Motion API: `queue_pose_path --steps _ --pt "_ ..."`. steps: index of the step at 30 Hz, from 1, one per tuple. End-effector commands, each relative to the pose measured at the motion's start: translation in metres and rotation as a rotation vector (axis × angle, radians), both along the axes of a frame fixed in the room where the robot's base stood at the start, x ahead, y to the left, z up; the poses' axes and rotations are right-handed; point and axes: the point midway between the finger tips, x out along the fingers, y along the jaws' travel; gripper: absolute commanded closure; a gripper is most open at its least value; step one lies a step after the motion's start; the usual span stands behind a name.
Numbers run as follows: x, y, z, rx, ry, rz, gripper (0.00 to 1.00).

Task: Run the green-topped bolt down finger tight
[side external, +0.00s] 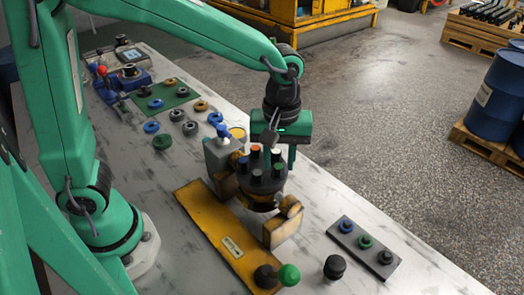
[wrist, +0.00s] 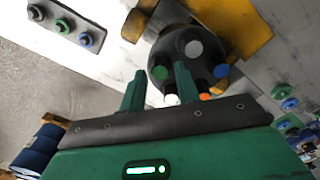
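The dark round motor (side external: 263,180) stands in a yellow holder (side external: 284,224), with several coloured-top bolts on its upper face. In the wrist view the green-topped bolt (wrist: 160,73) sits on the motor (wrist: 178,38), near its rim. My gripper (wrist: 160,69) is open, with a finger on each side of the green top in the picture and a visible gap to it. I cannot tell how far the fingertips are above it. In the side view my gripper (side external: 277,160) is over the motor's far side. The green top is not clear there.
Blue (wrist: 221,71), orange (wrist: 207,97) and white (wrist: 171,99) tops share the motor face around a grey centre (wrist: 193,47). A dark rack (side external: 362,247) with blue, green and grey pieces is at right. A green knob (side external: 289,275) is at the front.

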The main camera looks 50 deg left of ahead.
Motion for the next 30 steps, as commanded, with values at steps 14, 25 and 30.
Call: queue_pose_path --steps 14,25,30 --pt "0.000 0.000 -0.004 0.000 0.000 0.000 0.68" --pt "0.000 0.000 -0.009 0.001 0.001 0.000 0.68" --pt "0.000 0.000 -0.012 0.001 0.001 0.000 0.68"
